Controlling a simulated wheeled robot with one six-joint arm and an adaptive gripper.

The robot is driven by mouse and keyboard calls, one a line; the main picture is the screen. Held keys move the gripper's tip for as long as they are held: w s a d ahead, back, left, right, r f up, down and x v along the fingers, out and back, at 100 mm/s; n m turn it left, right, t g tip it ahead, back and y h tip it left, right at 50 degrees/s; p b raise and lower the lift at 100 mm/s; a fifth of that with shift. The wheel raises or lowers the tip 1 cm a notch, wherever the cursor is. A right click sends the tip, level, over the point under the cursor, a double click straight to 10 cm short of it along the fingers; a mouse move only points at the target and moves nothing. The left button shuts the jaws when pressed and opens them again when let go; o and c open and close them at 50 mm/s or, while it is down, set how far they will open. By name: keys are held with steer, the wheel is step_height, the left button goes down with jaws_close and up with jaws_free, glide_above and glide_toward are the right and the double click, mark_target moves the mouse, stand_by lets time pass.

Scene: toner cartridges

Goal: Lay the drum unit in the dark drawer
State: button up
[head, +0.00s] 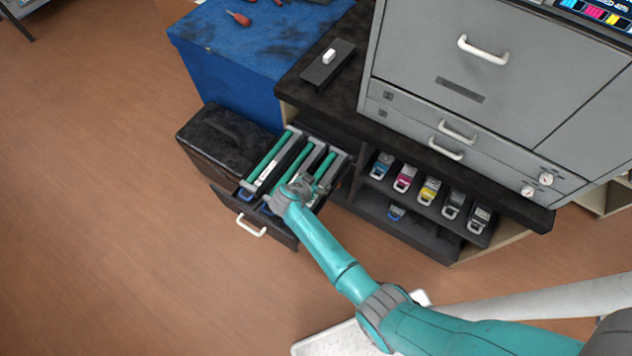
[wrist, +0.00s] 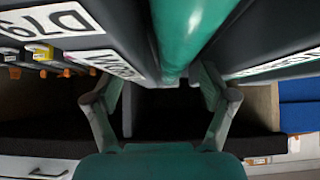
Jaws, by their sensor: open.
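The dark drawer (head: 228,204) is pulled open below the blue-topped bench. Inside it lie long drum units with green rollers and grey ends, one at the left (head: 268,160) and others beside it to the right, partly hidden by my arm. My gripper (head: 298,187) is over the right part of the drawer, close to these units. In the wrist view, my gripper's two fingers (wrist: 160,92) stand apart. A green roller (wrist: 190,32) runs between dark, labelled bodies just beyond them. Whether the fingers touch a unit cannot be told.
A shelf (head: 415,206) right of the drawer holds several coloured cartridges. A large grey printer (head: 490,80) stands above on the dark counter. The blue bench (head: 235,45) holds tools and a dark box (head: 228,143) sits left of the drawer.

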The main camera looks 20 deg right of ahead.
steer(key=shift+r, duration=0.1)
steer(key=v, duration=0.7)
steer(key=shift+s+a+r, duration=0.1)
steer(key=shift+s+a, duration=0.05)
stand_by(0.5)
